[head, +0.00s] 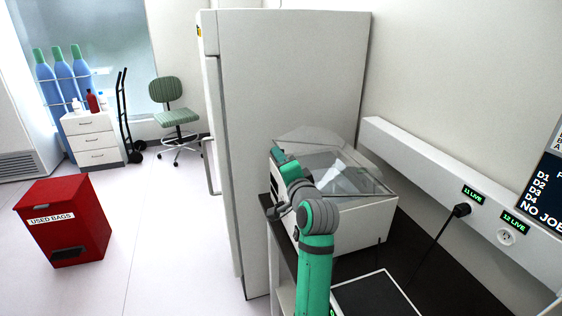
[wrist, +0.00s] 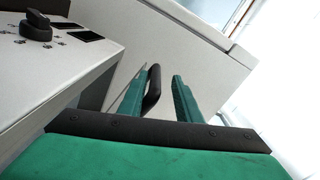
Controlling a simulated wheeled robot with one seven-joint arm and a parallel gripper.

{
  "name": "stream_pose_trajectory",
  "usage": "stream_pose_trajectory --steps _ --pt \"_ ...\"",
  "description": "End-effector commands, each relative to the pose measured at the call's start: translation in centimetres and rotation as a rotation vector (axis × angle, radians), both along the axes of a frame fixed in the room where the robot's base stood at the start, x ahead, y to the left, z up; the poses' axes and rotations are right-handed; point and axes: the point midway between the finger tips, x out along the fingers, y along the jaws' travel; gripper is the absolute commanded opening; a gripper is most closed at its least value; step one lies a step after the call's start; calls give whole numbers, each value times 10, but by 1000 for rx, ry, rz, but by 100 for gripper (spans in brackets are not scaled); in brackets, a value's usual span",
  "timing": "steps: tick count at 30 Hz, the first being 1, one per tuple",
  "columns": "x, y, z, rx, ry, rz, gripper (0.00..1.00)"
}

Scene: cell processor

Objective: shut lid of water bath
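The water bath (head: 355,226) is a white box on the dark bench. Its clear lid (head: 352,172) shows over the top, with a see-through part rising behind; I cannot tell exactly how far it is raised. The bath's front panel (wrist: 50,75) with a black knob shows at left.
A tall white cabinet (head: 290,80) stands close behind and left of the bath. A wall rail (head: 450,175) with sockets and a black plug (head: 461,210) runs along the right, its cable crossing the bench. A red bin (head: 65,220) stands on open floor at left.

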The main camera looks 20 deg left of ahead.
Motion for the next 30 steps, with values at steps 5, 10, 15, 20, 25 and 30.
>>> stream_pose_trajectory --steps 5,10,15,20,25,30 --pt "0 -1 0 0 0 -1 31" --pt "-8 -8 -1 1 1 -2 31" --pt "-31 -25 -1 2 0 -4 31" --pt "-56 -43 -1 0 0 -3 31" --pt "-76 -57 0 1 0 -3 31" --pt "-86 -64 0 0 0 -1 31"
